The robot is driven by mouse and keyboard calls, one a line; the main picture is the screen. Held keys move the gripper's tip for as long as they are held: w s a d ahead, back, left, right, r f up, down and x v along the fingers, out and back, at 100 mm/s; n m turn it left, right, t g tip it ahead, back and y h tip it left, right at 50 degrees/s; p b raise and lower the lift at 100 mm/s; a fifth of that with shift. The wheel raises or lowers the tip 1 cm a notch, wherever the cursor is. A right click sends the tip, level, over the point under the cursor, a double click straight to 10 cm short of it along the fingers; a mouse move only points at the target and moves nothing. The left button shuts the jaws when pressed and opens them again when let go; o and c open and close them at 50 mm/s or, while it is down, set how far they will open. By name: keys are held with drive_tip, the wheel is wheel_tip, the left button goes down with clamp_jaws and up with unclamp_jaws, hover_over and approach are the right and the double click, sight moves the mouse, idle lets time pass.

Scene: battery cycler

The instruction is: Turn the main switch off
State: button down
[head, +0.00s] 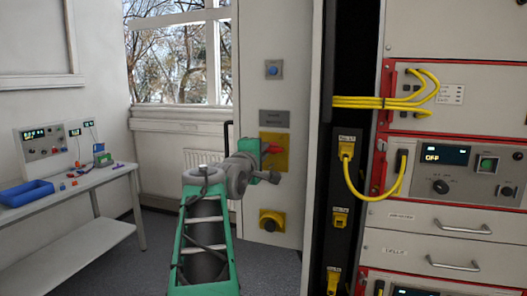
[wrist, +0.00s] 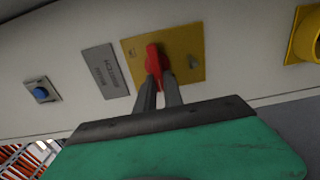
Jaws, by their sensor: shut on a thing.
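The main switch is a red handle (wrist: 154,60) on a yellow plate (wrist: 190,52) on the pale cabinet side panel. In the head view the red handle (head: 270,148) shows on the yellow plate (head: 282,160), partly behind my arm. My gripper (wrist: 158,82) reaches up to the plate, and its two dark fingers are shut on the red handle. The fingertips cover the lower part of the handle. In the wrist view the handle stands nearly along the fingers, leaning slightly. The exact switch position cannot be read from the plate marks.
A grey label plate (wrist: 106,70) and a blue button (wrist: 41,94) sit beside the switch. A yellow socket (head: 271,220) juts out below it. A rack with yellow cables (head: 385,102) stands to the right. A bench (head: 90,190) with a blue tray stands at left.

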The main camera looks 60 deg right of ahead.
drive_tip(key=c, duration=1.5)
unclamp_jaws()
drive_tip(key=shift+o, duration=0.2)
drive_tip(key=s+a+b, duration=0.1)
drive_tip(key=a+b, duration=0.1)
drive_tip(key=a, duration=0.5)
drive_tip(key=shift+a, duration=0.4)
drive_tip(key=shift+s, duration=0.1)
